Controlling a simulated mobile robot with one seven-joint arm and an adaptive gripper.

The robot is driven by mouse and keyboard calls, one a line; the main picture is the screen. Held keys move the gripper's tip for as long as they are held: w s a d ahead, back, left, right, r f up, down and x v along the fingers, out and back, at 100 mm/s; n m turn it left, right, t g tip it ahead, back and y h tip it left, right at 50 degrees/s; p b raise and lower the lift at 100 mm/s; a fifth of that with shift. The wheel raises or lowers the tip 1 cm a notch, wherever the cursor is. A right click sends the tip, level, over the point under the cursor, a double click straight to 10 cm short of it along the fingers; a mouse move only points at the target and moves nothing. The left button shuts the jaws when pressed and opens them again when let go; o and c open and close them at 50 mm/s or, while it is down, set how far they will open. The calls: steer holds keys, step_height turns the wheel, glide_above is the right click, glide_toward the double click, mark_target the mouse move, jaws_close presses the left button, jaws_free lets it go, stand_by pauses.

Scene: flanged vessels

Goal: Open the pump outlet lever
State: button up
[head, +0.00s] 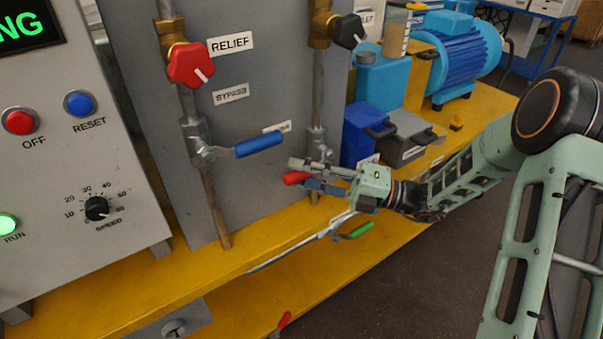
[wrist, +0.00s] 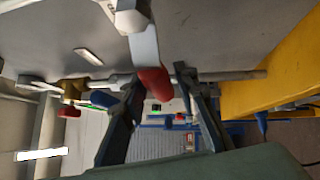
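A lever with a red grip (head: 295,178) is on the right-hand vertical pipe in the head view. Its label is not readable, so I cannot confirm by name that it is the pump outlet lever. My gripper (head: 303,174) is at this lever, reaching in from the right. In the wrist view the red grip (wrist: 152,80) hangs from a pale metal arm near the gap between the fingertips. My gripper (wrist: 160,84) is open there, its two dark fingers apart. I cannot tell whether either finger touches the grip.
A blue lever (head: 259,145) sits on the left pipe below the red RELIEF knob (head: 191,64). A black knob (head: 349,32) is above the red grip. A green-handled lever (head: 357,231) lies lower down, by the yellow bench (head: 190,282). Blue and grey containers (head: 362,133) stand behind my gripper.

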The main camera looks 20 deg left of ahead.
jaws_close()
